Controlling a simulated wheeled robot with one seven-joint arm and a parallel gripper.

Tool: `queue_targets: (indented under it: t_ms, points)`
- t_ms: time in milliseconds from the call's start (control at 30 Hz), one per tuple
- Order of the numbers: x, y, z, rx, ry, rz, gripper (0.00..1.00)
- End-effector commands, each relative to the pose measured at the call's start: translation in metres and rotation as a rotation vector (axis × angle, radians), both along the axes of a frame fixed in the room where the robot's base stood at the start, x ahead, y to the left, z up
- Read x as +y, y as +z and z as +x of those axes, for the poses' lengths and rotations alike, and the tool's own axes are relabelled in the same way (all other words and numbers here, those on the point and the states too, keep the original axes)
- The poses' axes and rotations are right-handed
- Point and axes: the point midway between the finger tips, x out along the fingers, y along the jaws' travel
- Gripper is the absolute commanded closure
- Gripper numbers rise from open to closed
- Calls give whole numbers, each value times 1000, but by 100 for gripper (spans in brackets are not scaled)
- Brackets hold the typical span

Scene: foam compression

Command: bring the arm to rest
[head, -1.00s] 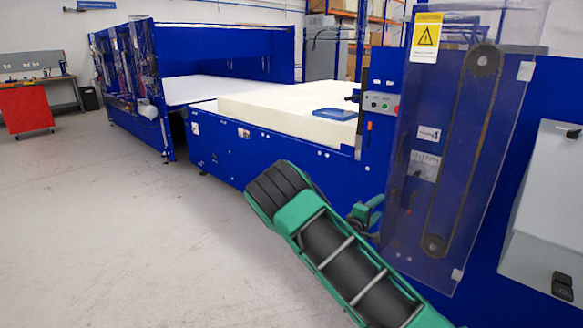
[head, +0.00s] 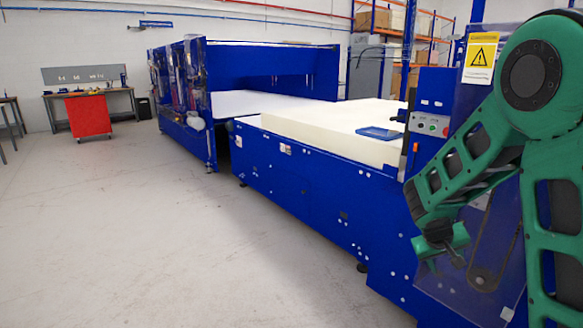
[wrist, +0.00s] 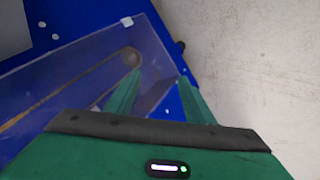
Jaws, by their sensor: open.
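My arm is green and black and folds down at the right of the head view. My gripper (head: 442,243) hangs at its lower end, in front of the clear guard of the blue machine. In the wrist view my gripper (wrist: 158,88) shows two green fingers spread apart with nothing between them. Past the fingers are the clear guard (wrist: 75,85) with a belt and pulley behind it, and grey floor.
The blue machine (head: 318,190) bears a cream foam block (head: 330,128) with a blue pad (head: 380,133) on it. A control panel (head: 430,125) stands near my arm. A red cabinet (head: 88,115) is far left. Open floor (head: 170,250) lies left of the machine.

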Motion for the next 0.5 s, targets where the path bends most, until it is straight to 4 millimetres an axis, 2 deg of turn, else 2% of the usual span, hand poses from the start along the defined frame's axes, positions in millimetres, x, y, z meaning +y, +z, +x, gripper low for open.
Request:
queue_targets:
  t_ms: [33,500]
  points:
    - [6,10,-9,-9,-3,46,52]
    - [88,78,-111,-30,68,387,52]
